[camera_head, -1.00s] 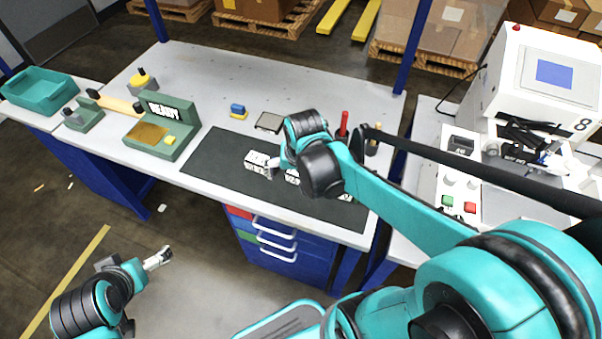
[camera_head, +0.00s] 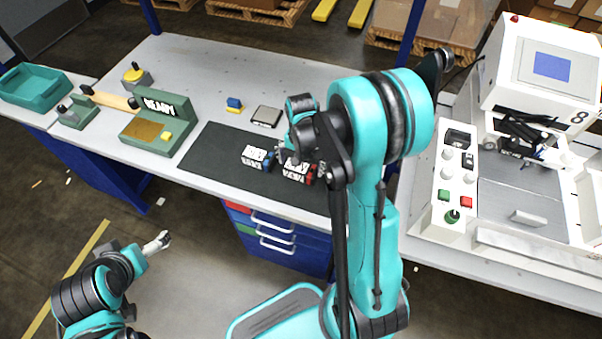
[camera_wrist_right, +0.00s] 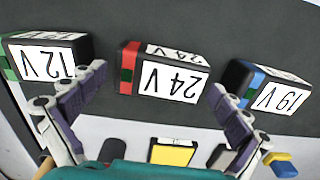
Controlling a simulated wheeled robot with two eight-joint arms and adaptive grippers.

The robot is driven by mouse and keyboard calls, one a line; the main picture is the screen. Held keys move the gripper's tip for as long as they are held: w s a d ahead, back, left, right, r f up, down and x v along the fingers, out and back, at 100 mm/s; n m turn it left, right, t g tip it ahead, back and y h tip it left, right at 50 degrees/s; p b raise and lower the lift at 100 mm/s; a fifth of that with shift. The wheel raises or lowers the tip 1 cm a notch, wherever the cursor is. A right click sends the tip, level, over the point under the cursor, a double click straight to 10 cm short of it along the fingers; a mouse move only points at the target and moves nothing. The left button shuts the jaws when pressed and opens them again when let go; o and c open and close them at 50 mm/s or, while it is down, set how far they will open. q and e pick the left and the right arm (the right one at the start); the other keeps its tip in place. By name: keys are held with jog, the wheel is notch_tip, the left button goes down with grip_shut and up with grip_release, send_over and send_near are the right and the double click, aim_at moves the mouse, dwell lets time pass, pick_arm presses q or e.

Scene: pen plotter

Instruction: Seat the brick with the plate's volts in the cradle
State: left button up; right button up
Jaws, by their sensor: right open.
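Three black bricks with white labels stand on the dark mat (camera_head: 215,155). In the right wrist view they are a green-banded 12 V brick (camera_wrist_right: 45,60), a red-banded 24 V brick (camera_wrist_right: 165,75) and a blue-banded 19 V brick (camera_wrist_right: 265,95). In the head view the blue-banded one (camera_head: 256,156) is left and the red-banded one (camera_head: 297,171) is central. My right gripper (camera_wrist_right: 158,82) is open and empty, its fingers either side of the 24 V brick's near end. The green cradle (camera_head: 172,125) reads READY. No plate's volts are readable. My left gripper (camera_head: 160,242) hangs off the table.
A small flat device (camera_head: 266,116) and a blue-and-yellow block (camera_head: 234,104) lie behind the mat. A teal tray (camera_head: 38,88) stands far left. A white machine (camera_head: 540,75) and its button panel (camera_head: 456,185) stand right. The tabletop behind the cradle is largely clear.

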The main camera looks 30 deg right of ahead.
notch_tip(320, 180, down, 2)
jog(key=shift+f, duration=0.1)
jog(key=c, duration=1.2)
jog(key=shift+r, duration=0.2)
